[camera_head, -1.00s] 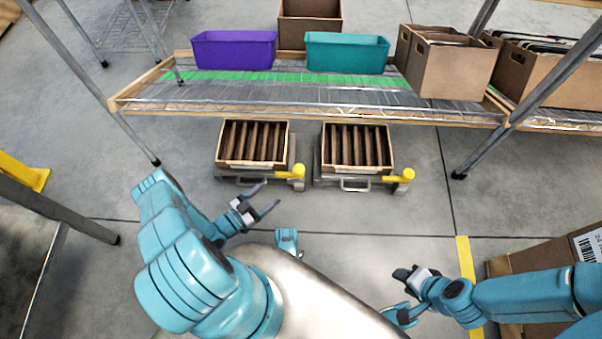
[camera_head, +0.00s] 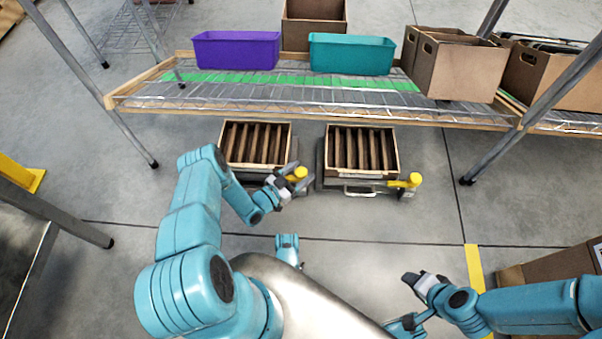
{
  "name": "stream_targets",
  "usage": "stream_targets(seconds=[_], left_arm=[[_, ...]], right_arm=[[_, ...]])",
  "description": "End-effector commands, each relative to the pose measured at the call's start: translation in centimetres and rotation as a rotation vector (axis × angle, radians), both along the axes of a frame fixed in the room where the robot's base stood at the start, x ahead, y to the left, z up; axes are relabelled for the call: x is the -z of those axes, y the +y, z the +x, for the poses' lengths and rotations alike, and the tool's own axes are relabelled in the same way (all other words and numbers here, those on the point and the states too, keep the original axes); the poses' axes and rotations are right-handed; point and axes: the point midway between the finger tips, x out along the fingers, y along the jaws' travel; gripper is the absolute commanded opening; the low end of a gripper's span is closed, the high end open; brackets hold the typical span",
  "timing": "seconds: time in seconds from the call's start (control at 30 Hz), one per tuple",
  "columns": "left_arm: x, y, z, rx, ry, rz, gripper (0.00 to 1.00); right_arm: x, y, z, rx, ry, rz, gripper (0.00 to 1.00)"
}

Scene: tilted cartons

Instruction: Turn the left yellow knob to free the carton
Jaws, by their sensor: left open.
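The left carton (camera_head: 256,144), an open box with dark slats inside, sits tilted on a low grey base under the shelf. The left yellow knob (camera_head: 297,173) is at its front right corner. My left gripper (camera_head: 297,181) is open at this knob, with its fingers on either side of it; whether they touch it I cannot tell. The right carton (camera_head: 360,150) sits on a similar base with its own yellow knob (camera_head: 413,180). My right gripper (camera_head: 412,285) is low at the right, away from both cartons; its jaw opening is unclear.
A wire shelf (camera_head: 300,113) with a wooden edge spans above the cartons. It carries a purple bin (camera_head: 235,50), a teal bin (camera_head: 352,54) and brown boxes (camera_head: 458,68). Metal posts stand at both sides. Another brown box (camera_head: 545,268) is at the right. Floor in front is clear.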

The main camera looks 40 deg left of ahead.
Motion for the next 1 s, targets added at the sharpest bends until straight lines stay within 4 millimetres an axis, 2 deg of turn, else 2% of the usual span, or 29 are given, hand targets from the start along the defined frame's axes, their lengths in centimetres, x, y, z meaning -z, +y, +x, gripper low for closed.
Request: stream_targets(seconds=[0.33,0.37,0.53,0.57,1.0], left_arm=[[-0.05,-0.13,0.57,0.0,0.0,0.0,0.67],[-0.05,-0.13,0.57,0.0,0.0,0.0,0.61],[-0.03,-0.13,0.54,0.0,0.0,0.0,0.05],[-0.03,-0.13,0.53,0.0,0.0,0.0,0.0],[-0.16,-0.94,-0.27,-0.053,0.002,-0.005,0.0]], right_arm=[[0.14,-0.02,0.16,0.0,-0.005,-0.001,0.43],[0.13,-0.03,0.16,0.0,-0.005,-0.001,0.43],[0.14,-0.03,0.15,0.001,-0.005,-0.001,0.43],[0.14,-0.03,0.15,0.001,-0.005,-0.001,0.43],[-0.76,0.07,-0.34,-0.002,0.012,0.003,0.43]])
